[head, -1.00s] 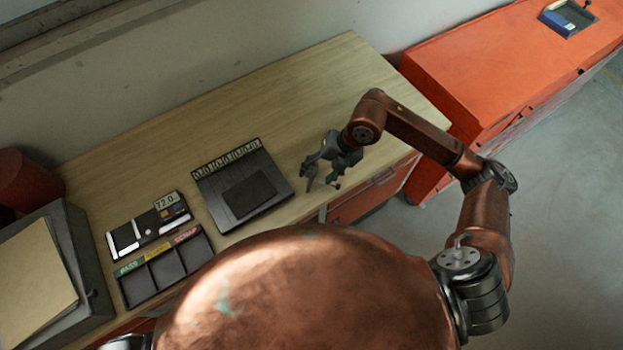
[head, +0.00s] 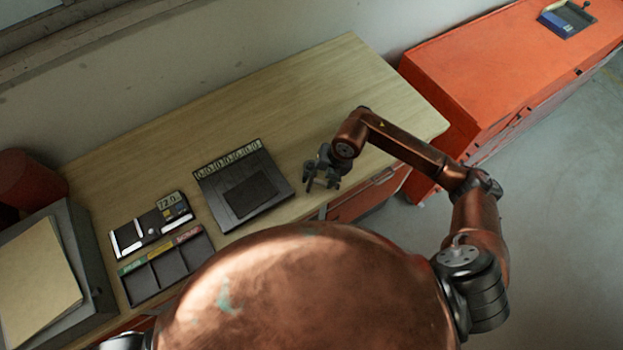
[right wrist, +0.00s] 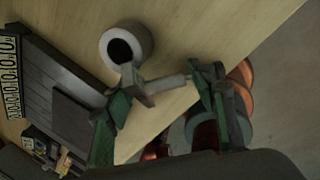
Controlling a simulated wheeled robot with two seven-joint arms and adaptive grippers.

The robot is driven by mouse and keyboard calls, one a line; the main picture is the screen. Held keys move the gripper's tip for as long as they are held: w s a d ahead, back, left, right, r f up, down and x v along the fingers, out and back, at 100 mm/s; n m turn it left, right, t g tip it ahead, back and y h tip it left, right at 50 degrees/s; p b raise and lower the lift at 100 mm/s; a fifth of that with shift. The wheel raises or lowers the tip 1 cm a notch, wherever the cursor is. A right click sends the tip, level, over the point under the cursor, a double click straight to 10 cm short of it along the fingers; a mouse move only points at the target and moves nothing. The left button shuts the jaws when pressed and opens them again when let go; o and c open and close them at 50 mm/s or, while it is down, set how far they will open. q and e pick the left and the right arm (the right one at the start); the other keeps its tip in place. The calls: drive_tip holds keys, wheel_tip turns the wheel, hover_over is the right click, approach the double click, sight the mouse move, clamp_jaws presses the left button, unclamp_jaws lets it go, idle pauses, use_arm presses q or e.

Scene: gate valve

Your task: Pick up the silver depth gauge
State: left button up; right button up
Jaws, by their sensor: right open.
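In the right wrist view, a pale grey metal piece (right wrist: 150,86) with a crossbar and a short cylinder shows between the fingers of my right gripper (right wrist: 160,97). A pale round collar with a dark centre (right wrist: 125,45) is just above it. I cannot tell if these are joined, or if either is the silver depth gauge. In the head view, my right gripper (head: 322,180) is open over the front of the wooden table, right of the black stand. It hides what is beneath it. Small silver pieces (head: 129,238) lie on a dark tray at the left. My left gripper is out of view.
The black stand (head: 222,207) with a numbered strip is on the table (head: 290,90). A three-compartment bin (head: 188,240) and a grey box with folders (head: 75,240) are at left. An orange cabinet (head: 480,60) is at right. The back of the table is clear.

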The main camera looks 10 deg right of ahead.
drive_tip(key=shift+c, duration=0.2)
drive_tip(key=c, duration=1.1)
drive_tip(key=shift+r, duration=0.1)
drive_tip(key=shift+c, duration=0.2)
